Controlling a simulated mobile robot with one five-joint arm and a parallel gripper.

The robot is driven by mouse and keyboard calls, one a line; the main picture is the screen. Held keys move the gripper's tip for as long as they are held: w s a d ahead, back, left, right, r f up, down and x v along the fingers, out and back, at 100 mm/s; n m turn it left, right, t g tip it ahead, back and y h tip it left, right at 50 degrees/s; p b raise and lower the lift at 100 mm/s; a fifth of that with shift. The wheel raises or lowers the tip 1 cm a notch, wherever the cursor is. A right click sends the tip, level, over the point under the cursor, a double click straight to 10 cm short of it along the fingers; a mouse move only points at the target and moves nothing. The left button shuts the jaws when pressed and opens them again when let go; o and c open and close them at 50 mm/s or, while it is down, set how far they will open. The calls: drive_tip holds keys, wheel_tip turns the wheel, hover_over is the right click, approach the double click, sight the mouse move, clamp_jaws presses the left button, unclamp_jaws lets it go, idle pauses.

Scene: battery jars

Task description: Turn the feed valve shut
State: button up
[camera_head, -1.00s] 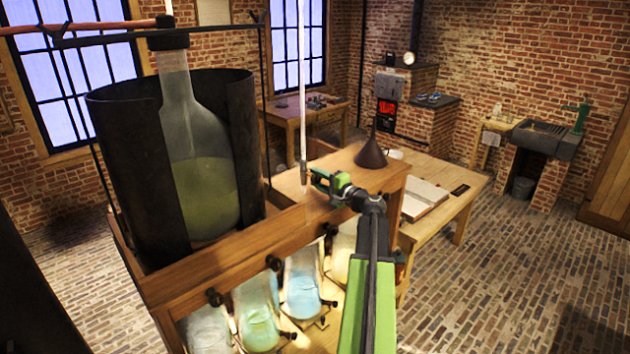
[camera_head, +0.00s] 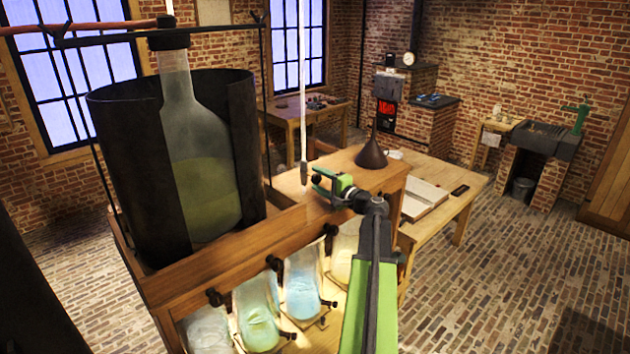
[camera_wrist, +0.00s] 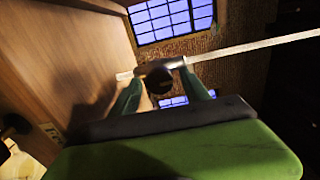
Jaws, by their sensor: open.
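My gripper (camera_head: 322,183) is open and empty above the wooden rack top, just right of the thin pale hanging tube (camera_head: 303,80). In the wrist view the tube (camera_wrist: 255,48) crosses at the ends of the spread green fingers (camera_wrist: 164,92). A dark round shape (camera_wrist: 158,80) shows between the fingers; I cannot tell what it is. Black taps (camera_head: 274,263) line the rack front above glowing jars (camera_head: 302,285). I cannot tell which part is the feed valve.
A big glass carboy (camera_head: 200,150) stands in a dark open shell (camera_head: 130,140) to the left. A dark funnel (camera_head: 371,153) stands on the rack's far end. An open book (camera_head: 424,200) lies on the table behind. Brick floor is clear at right.

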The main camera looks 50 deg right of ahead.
drive_tip(key=s+a, duration=0.1)
drive_tip(key=s, duration=1.5)
drive_tip(key=shift+s, duration=0.2)
